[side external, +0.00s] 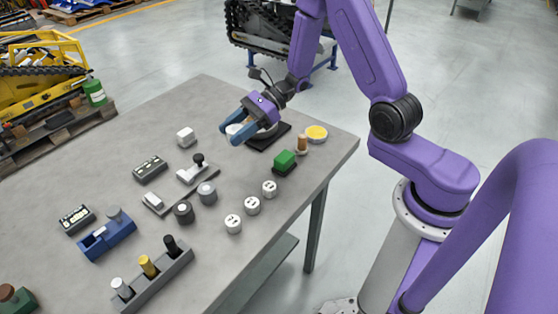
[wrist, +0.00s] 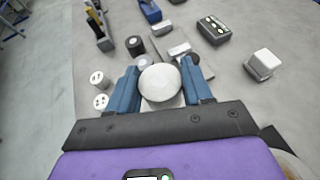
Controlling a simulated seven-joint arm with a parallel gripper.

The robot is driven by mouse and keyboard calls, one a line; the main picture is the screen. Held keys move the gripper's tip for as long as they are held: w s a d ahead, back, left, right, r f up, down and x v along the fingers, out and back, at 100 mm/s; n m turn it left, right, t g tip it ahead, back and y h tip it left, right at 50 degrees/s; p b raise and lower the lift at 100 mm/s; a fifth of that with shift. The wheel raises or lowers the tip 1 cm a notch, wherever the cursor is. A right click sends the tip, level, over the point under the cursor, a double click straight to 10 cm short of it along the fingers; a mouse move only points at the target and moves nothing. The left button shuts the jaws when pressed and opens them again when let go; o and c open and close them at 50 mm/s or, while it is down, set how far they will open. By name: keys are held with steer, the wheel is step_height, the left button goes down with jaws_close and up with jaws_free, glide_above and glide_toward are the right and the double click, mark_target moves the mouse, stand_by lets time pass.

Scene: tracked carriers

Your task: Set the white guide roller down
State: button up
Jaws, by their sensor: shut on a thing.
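My gripper (side external: 231,133) is at the far right part of the grey table, its two blue fingers closed around the white guide roller (wrist: 160,84). In the wrist view the roller's round pale top fills the space between the fingers (wrist: 160,72). In the side view only a sliver of the roller (side external: 233,128) shows between the fingers. The fingers hide most of its sides. I cannot tell whether its underside touches anything.
A dark flat pad (side external: 281,134) lies below my wrist, with a yellow-topped disc (side external: 316,132), wooden peg (side external: 302,143) and green block (side external: 285,158) beside it. Small white rollers (side external: 252,205) line the near right.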

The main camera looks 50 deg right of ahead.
mark_target(230, 134)
steer(key=shift+s+d+m+t+h, duration=0.8)
steer(key=shift+s+d+m+t, duration=0.75)
steer(key=shift+d, duration=2.1)
steer(key=w+a, duration=0.1)
steer(key=a+n+g, duration=0.1)
steer(key=a, duration=0.1)
steer(key=w+a+n+g+y, duration=0.1)
steer(key=shift+w+a, duration=0.35)
steer(key=a+n+g, duration=0.1)
steer(key=a, duration=0.1)
steer(key=a+n+g, duration=0.1)
steer(key=a, duration=0.2)
steer(key=shift+a+y, duration=0.35)
steer(key=shift+y, duration=0.05)
steer(key=shift+s+a+n+g, duration=0.15)
steer(key=shift+a+n+g, duration=0.15)
steer(key=shift+a, duration=0.5)
steer(key=shift+f, duration=4.8)
steer(key=shift+f, duration=0.15)
